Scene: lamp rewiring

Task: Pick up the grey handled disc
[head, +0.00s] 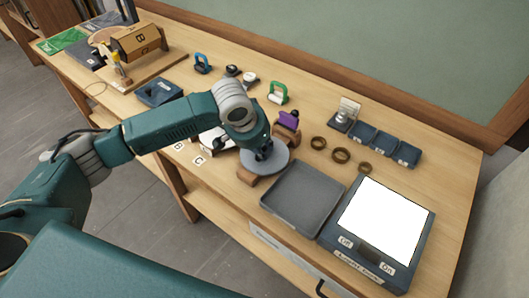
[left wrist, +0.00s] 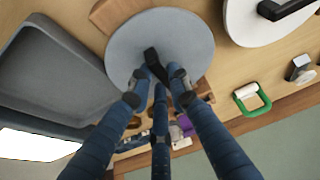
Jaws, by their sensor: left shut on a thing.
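The grey disc (head: 279,163) is at the wooden stand (head: 247,177) near the table's front edge, left of the grey tray. In the left wrist view the disc (left wrist: 185,35) fills the upper middle, with its dark handle (left wrist: 151,55) standing up from its face. My left gripper (head: 263,153) is over the disc from above. In the left wrist view its fingertips (left wrist: 160,73) are shut on the handle. I cannot tell whether the disc touches the wood beneath. My right gripper is not in view.
A grey tray (head: 302,197) and a lit panel box (head: 385,222) stand to the right. A white disc (left wrist: 250,28) with a black handle lies beside. Brass rings (head: 341,156), a purple-handled thing (head: 289,119) and a green-handled thing (head: 278,91) stand behind.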

